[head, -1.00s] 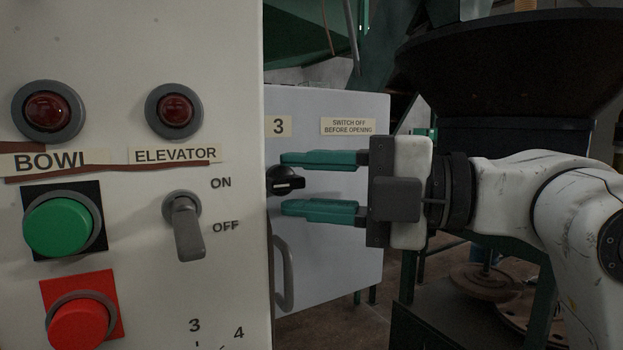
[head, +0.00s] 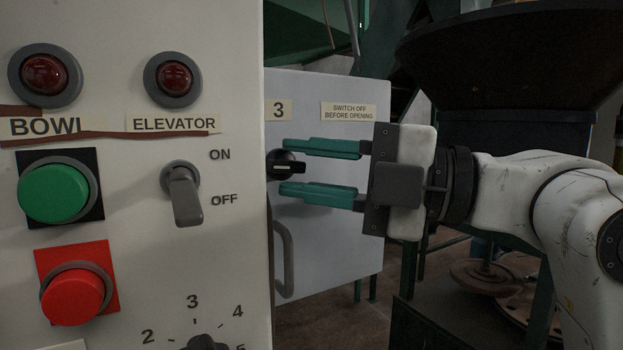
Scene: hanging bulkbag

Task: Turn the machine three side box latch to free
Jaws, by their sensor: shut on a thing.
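The side box (head: 345,220) is a grey door panel marked 3, right of the control panel. Its latch (head: 279,160) is a black round knob with a bar handle, near the door's left edge. The bar lies about level, its end pointing right. My gripper (head: 284,167) reaches in from the right, with one teal finger above the latch and one below. It is shut on the latch, though thin gaps seem to show at this angle. The latch's left edge is close to the control panel's edge.
The control panel (head: 120,225) fills the left side, with red lamps, green and red buttons, an ELEVATOR toggle (head: 183,195) pointing down at OFF, and a numbered dial (head: 205,342). A grey door handle (head: 284,260) hangs below the latch. A dark hopper (head: 510,70) stands behind my arm.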

